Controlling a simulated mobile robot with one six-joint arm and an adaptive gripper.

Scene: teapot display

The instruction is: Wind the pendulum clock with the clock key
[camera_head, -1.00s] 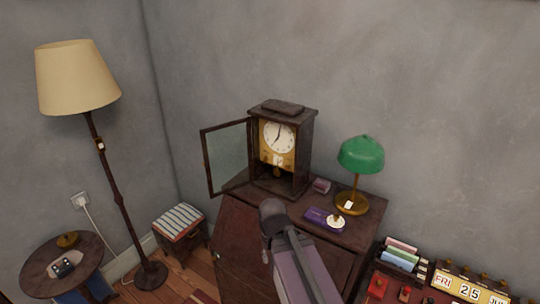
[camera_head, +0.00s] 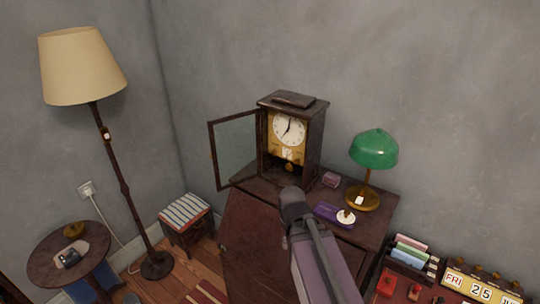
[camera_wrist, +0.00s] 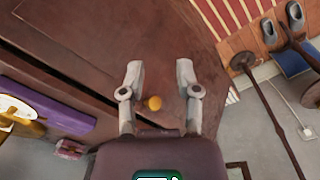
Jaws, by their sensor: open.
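The pendulum clock (camera_head: 270,140) stands upright on the dark wooden desk, with its glass door (camera_head: 236,153) swung open to the left. Its white dial and brass lower front show. My gripper (camera_wrist: 160,68) is open in the wrist view, its two fingers apart above the brown desk surface. A small round golden thing (camera_wrist: 153,103) shows between the fingers; I cannot tell whether it is a knob. In the head view my arm hides the fingers. A gold piece on a white round base (camera_wrist: 22,122) sits by the purple box; I cannot tell whether it is the key.
The purple box (camera_head: 327,211), a small pink box (camera_head: 331,179) and a green lamp (camera_head: 374,150) stand on the desk right of the clock. A floor lamp (camera_head: 84,66), striped stool (camera_head: 186,211) and round table (camera_head: 47,262) are at left.

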